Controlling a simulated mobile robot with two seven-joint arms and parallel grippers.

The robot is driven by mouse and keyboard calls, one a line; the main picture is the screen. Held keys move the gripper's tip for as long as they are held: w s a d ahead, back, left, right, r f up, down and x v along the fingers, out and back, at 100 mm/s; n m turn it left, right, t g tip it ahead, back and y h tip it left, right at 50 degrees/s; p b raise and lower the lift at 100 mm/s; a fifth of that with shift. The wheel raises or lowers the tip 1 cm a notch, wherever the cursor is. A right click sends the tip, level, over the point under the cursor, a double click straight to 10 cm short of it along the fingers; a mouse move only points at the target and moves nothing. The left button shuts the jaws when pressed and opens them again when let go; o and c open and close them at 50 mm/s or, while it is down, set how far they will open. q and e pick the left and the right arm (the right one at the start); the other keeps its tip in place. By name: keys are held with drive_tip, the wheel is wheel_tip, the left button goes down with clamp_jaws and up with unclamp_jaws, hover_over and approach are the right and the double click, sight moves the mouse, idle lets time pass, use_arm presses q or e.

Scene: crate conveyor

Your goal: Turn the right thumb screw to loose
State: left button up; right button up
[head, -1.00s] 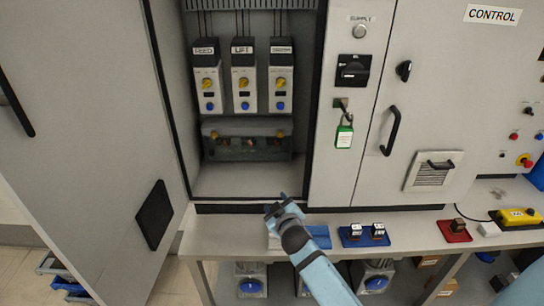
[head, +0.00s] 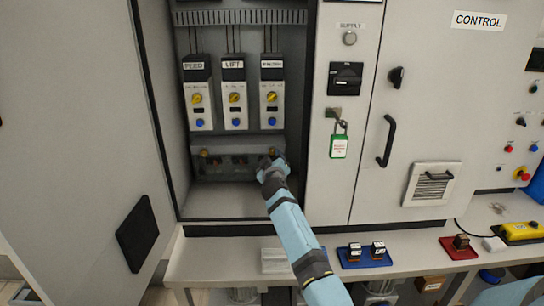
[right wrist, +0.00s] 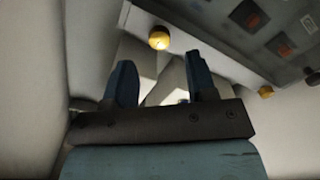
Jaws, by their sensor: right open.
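The right thumb screw (head: 272,153) is a small yellow knob at the upper right of the grey cover (head: 222,176) low in the open cabinet. The left thumb screw (head: 203,153) is at the cover's upper left. My right gripper (head: 271,160) is at the cover's right end, just below the right screw, partly hiding that area. In the right wrist view the gripper (right wrist: 166,82) is open and empty. A nearer yellow knob (right wrist: 159,38), apparently the right screw, lies beyond the fingertips and apart from them; a smaller one (right wrist: 266,91) lies farther right. My left gripper is out of view.
Three drive units, including the lift unit (head: 234,95), hang above the cover. The open door (head: 75,140) stands left. A green tag and padlock (head: 339,146) hang on the right post. The bench holds a blue tray (head: 365,257) and red tray (head: 458,248).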

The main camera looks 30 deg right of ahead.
sight(272, 152)
drive_tip(key=x, duration=0.3)
drive_tip(key=shift+w+d, duration=0.1)
drive_tip(key=shift+w, duration=0.15)
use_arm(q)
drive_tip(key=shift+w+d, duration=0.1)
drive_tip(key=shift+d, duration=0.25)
use_arm(e)
drive_tip(key=shift+w+d, duration=0.2)
drive_tip(key=shift+w, duration=0.05)
drive_tip(key=c, duration=0.9)
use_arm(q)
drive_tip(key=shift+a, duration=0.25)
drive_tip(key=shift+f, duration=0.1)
